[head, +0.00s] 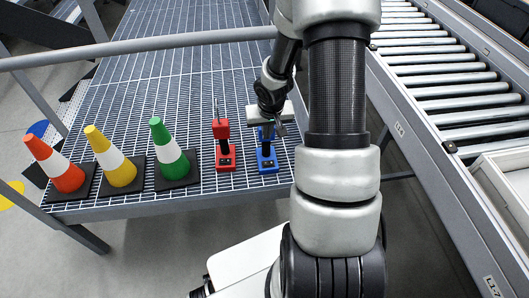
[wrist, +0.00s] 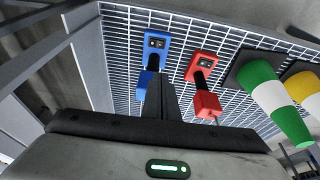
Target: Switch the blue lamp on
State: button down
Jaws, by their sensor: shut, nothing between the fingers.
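The blue lamp (head: 267,162) stands on the grating, right of the red lamp (head: 223,152). Its blue base and dark stem show in the head view, while my gripper (head: 279,129) covers its upper part. In the wrist view the blue lamp (wrist: 153,43) shows its base with a small dark panel and its stem. Its blue head (wrist: 143,84) is partly hidden behind my shut fingers (wrist: 161,80). My gripper is empty and close to the blue lamp. I cannot tell whether they touch or whether the lamp is lit.
The red lamp (wrist: 203,62) is close beside the blue one. Green (head: 169,147), yellow (head: 112,160) and orange (head: 58,168) cones stand to the left. A rail (head: 150,44) crosses above the grating (head: 190,85). A roller conveyor (head: 450,88) runs along the right.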

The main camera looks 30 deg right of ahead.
jog(key=shift+y, duration=0.3)
jog(key=f, duration=0.4)
jog(key=shift+d+f, duration=0.25)
jog(key=shift+d, duration=0.15)
jog(key=b, duration=0.5)
send_over(264, 162)
jog(key=s, duration=0.1)
notch_tip(264, 162, down, 12)
jog(key=shift+s+a+f, duration=0.1)
jog(key=shift+s, duration=0.05)
jog(key=shift+f+b, duration=0.3)
jog(key=shift+f, duration=0.35)
